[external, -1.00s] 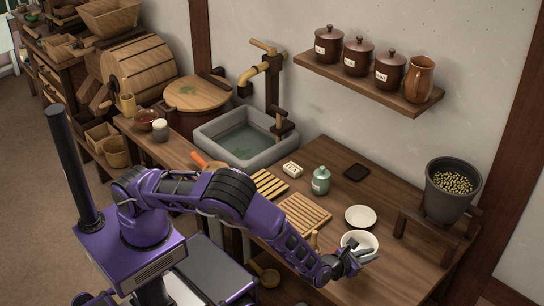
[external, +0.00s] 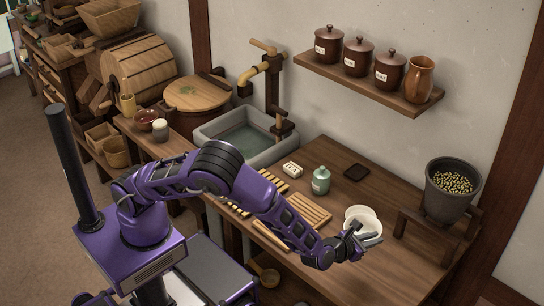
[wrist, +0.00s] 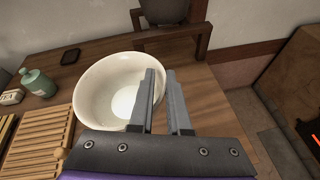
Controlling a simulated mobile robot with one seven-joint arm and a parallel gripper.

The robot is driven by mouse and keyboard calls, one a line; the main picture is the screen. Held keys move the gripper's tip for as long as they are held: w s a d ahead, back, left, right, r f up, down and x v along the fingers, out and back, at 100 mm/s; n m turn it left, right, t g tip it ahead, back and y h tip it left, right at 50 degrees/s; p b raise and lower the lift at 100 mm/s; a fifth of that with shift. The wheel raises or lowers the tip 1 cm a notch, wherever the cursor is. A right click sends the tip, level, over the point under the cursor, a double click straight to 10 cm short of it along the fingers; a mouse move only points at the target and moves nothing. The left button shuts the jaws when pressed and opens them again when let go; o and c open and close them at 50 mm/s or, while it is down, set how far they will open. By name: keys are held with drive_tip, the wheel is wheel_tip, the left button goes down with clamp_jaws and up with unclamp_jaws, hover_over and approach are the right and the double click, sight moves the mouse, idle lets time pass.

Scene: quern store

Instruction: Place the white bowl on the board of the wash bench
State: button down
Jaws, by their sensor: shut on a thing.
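The white bowl (external: 366,225) is at my gripper (external: 362,238), above the right part of the bench top. In the wrist view my gripper (wrist: 160,75) has its fingers at the near right rim of the bowl (wrist: 92,92), one inside and one outside. The bowl looks nearly upright and empty. A slatted wooden board (external: 310,209) lies left of the bowl, partly hidden by my arm; it also shows in the wrist view (wrist: 38,135). A second slatted piece (external: 272,187) lies nearer the stone basin (external: 247,140).
A green lidded jar (external: 321,181), a small white block (external: 292,169) and a dark tray (external: 356,172) stand behind the slatted board. A dark pot (external: 452,190) on a wooden stand is at the right.

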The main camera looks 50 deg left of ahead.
drive_tip(key=shift+r, duration=0.55)
drive_tip(key=shift+w+a+r, duration=0.15)
drive_tip(key=shift+a, duration=0.05)
drive_tip(key=w+a+n+y+b, duration=0.1)
drive_tip(key=w+a+n+y, duration=0.1)
drive_tip(key=w+a, duration=0.6)
drive_tip(key=w+a+n+g+y, duration=0.1)
drive_tip(key=w+a+n+y, duration=0.2)
drive_tip(key=a, duration=1)
drive_tip(key=w+a+n+y+b, duration=0.1)
drive_tip(key=w+a+y, duration=0.1)
drive_tip(key=w+a, duration=0.65)
drive_tip(key=a+n+g+y+b, duration=0.1)
drive_tip(key=a+n+g+y, duration=0.3)
drive_tip(key=a, duration=2.3)
drive_tip(key=s+a+n+g+y+b, duration=0.1)
drive_tip(key=s+a+n+g, duration=0.15)
drive_tip(key=s+a, duration=0.65)
drive_tip(key=s+a+n+g+y, duration=0.2)
drive_tip(key=s+a+n, duration=0.1)
drive_tip(key=a, duration=1.1)
drive_tip(key=s+a+n+g+y+b, duration=0.15)
drive_tip(key=s+a, duration=0.45)
drive_tip(key=a, duration=0.6)
drive_tip(key=shift+n+h, duration=0.25)
drive_tip(key=shift+n, duration=0.05)
wheel_tip(320, 180, down, 15)
drive_tip(key=shift+w+f+b, duration=0.1)
drive_tip(key=shift+w+b, duration=0.05)
drive_tip(key=shift+b, duration=0.25)
